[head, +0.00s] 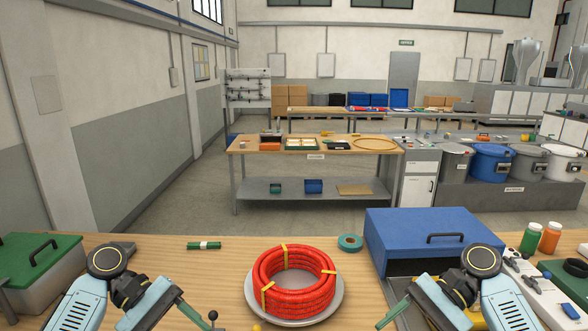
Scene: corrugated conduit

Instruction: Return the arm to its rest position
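My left arm comes in at the bottom left, and its gripper (190,308) hangs over the front of the wooden table, left of the coil. My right gripper (393,311) is at the bottom right, in front of the blue box. The opening of each gripper is not clear, and no held object can be made out in either. A red corrugated conduit coil (291,280) with yellow ties lies on a round pale plate (338,300) between the two grippers, apart from both.
A blue box (412,232) with a black handle stands behind my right arm. A green-lidded bin (30,255) is at far left. A green roll (201,245) and teal tape ring (350,242) lie behind the coil. Green (529,238) and orange bottles (550,238) stand right.

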